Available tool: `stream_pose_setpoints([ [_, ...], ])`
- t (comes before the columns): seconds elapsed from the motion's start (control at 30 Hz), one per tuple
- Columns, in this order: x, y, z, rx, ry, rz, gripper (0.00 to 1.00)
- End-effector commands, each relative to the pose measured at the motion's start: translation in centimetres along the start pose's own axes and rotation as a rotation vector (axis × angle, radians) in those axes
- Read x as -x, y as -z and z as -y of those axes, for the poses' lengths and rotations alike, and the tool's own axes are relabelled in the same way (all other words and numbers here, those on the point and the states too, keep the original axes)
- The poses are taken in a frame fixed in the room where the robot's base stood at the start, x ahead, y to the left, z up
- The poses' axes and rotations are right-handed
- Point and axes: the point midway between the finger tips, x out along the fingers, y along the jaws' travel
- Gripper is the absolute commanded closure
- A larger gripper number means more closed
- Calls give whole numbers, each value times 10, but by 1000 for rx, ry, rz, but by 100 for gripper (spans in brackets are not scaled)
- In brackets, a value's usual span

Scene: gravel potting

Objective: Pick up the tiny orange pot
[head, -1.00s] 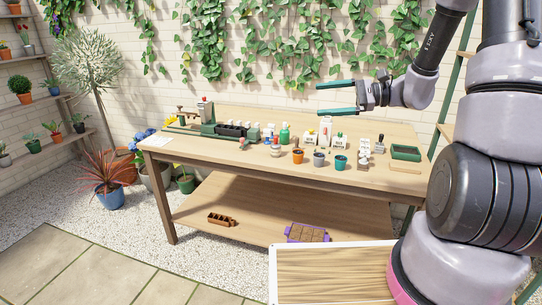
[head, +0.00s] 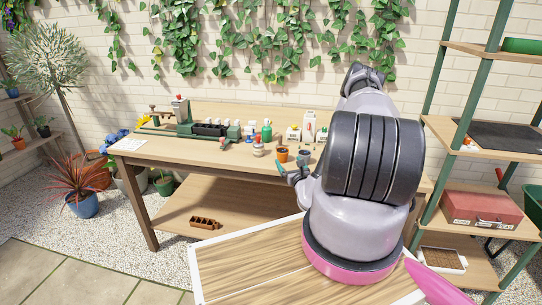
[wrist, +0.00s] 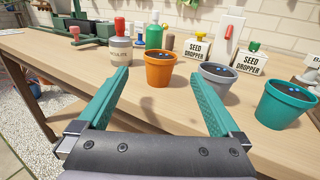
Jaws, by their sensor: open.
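The tiny orange pot (wrist: 160,70) stands upright on the wooden bench, with dark soil in it. It also shows in the head view (head: 282,155), near the bench's front edge. My gripper (wrist: 159,75) is open and empty. In the wrist view its two teal fingers reach toward the pot, with the left finger left of it and the right finger right of it. The pot is a little beyond the fingertips, and no contact shows. In the head view my arm hides most of the gripper.
A grey pot (wrist: 217,82) stands close on the right, near my right fingertip. A teal pot (wrist: 284,103) is farther right. Seed droppers (wrist: 196,48) and a green bottle (wrist: 154,37) stand behind.

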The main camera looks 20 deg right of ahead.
Motion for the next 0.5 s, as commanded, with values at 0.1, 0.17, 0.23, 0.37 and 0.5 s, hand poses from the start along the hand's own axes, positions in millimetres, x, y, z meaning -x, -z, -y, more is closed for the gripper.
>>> stream_pose_setpoints([
  [0.1,-14,1,1,2,6,0,0],
  [0.17,-25,0,0,2,5,2,0],
  [0.23,-38,1,1,3,5,3,0],
  [0.37,-57,1,1,1,5,0,0],
  [0.5,-67,2,1,-1,5,-1,0],
])
